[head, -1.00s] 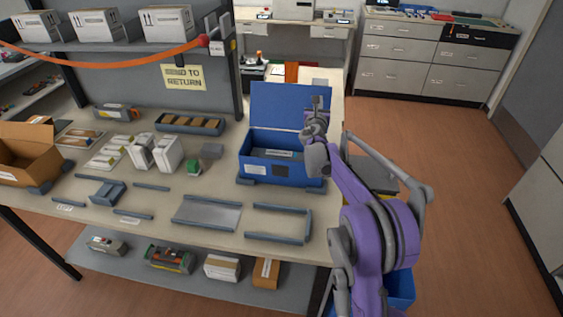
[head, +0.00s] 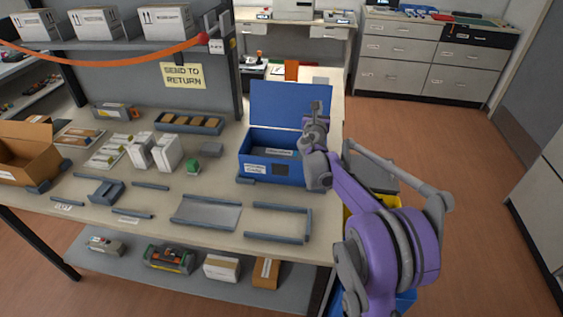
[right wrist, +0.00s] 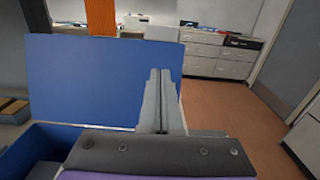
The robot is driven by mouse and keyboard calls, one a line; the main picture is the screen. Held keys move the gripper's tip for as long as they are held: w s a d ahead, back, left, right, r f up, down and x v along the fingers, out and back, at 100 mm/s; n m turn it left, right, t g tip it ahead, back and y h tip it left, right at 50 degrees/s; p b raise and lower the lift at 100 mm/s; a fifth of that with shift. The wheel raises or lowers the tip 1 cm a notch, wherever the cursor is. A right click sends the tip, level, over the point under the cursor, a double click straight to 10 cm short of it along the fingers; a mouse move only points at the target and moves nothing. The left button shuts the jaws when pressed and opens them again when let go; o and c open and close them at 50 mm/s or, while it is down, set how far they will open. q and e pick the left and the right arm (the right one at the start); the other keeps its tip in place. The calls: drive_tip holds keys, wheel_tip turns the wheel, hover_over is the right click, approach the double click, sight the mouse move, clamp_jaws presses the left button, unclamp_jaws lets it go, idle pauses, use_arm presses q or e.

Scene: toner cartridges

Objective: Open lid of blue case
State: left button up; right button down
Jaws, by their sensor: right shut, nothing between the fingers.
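The blue case (head: 262,168) stands on the table with its lid (head: 291,106) raised upright at the back. A grey item with a pale label (head: 277,152) shows inside it. In the right wrist view the lid (right wrist: 95,80) fills the left half, and a bit of the case wall (right wrist: 40,145) shows below it. My right gripper (head: 316,106) is at the right side of the case, in front of the lid's right part. Its fingers (right wrist: 162,85) are together and empty in the right wrist view. I cannot tell whether they touch the lid. My left gripper is out of view.
A yellow bin (head: 356,205) is under my right arm. Floor (head: 450,150) to the right is clear.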

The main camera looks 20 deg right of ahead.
drive_tip(key=shift+b+v, duration=0.35)
drive_tip(key=shift+v, duration=2.5)
